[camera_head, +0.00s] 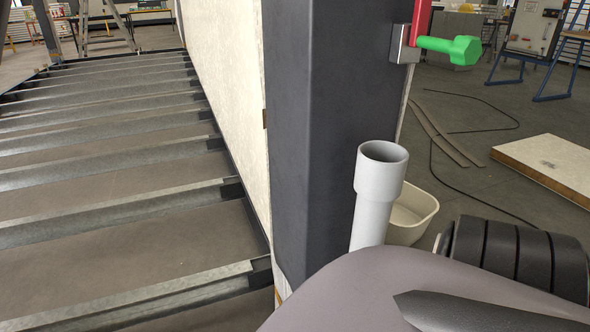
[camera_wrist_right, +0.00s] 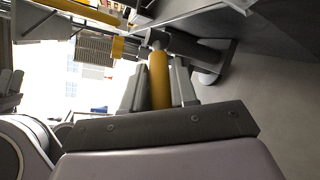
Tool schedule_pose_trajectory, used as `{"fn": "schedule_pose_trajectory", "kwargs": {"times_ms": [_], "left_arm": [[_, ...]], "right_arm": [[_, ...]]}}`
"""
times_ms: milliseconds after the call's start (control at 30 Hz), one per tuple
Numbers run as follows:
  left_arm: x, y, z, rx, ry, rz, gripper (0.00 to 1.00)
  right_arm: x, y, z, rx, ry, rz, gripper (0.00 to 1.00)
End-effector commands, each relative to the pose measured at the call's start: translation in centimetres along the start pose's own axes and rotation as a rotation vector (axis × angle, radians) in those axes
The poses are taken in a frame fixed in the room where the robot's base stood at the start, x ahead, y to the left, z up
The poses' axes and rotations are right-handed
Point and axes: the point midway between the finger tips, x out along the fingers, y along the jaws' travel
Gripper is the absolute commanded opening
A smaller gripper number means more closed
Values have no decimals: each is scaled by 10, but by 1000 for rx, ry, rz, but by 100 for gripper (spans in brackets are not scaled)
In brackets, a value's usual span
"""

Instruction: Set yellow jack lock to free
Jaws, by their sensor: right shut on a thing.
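In the right wrist view, a yellow cylindrical part (camera_wrist_right: 159,82) stands between the two grey fingers of my right gripper (camera_wrist_right: 159,72). The gripper is shut on it. The yellow part meets a dark grey bar (camera_wrist_right: 190,48) at its far end; the exact joint is hard to make out. Whether this is the jack's lock, and its setting, I cannot tell. In the head view my right arm covers the lower right, and the gripper and yellow part do not show. My left gripper is in neither view.
In the head view, a dark post (camera_head: 315,130) stands in the middle beside a floor frame with crossbars (camera_head: 110,170). A grey pipe (camera_head: 376,190) rises near my arm, with a cream bin (camera_head: 412,212) behind. A green bolt (camera_head: 455,48) sticks out from a red part (camera_head: 421,18).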

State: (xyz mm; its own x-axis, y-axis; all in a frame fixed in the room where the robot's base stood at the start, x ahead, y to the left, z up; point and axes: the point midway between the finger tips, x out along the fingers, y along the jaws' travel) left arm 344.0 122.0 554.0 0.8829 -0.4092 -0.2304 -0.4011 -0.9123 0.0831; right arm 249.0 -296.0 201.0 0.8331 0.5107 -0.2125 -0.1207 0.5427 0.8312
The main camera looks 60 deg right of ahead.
Motion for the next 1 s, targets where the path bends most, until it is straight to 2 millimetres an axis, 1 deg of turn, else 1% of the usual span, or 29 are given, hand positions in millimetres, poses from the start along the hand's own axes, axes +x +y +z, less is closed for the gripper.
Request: {"fn": "schedule_pose_trajectory", "kwargs": {"times_ms": [100, 133, 167, 200, 467, 567, 700, 800, 900, 1000], "left_arm": [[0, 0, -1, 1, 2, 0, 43], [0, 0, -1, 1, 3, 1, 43], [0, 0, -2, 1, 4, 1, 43], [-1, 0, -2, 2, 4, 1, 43], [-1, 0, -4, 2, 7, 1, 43], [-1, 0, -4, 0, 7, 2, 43], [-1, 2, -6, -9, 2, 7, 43], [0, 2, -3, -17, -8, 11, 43], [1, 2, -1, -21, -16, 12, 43], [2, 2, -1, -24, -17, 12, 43]], "right_arm": [[-2, -2, 0, 0, 0, -5, 0], [-2, -2, 0, 0, 0, -5, 34], [-2, -2, 0, 0, 0, -5, 44], [-2, -1, 0, 0, 0, -5, 48], [-1, 0, 0, 0, 0, -2, 48], [-7, 0, 0, 0, 1, -2, 48], [-28, 0, 0, 0, 1, -5, 48], [-46, -1, 0, 0, 1, -5, 48], [-60, -1, 0, 0, 0, -5, 48], [-69, -1, 0, 0, 1, -4, 48]]}}
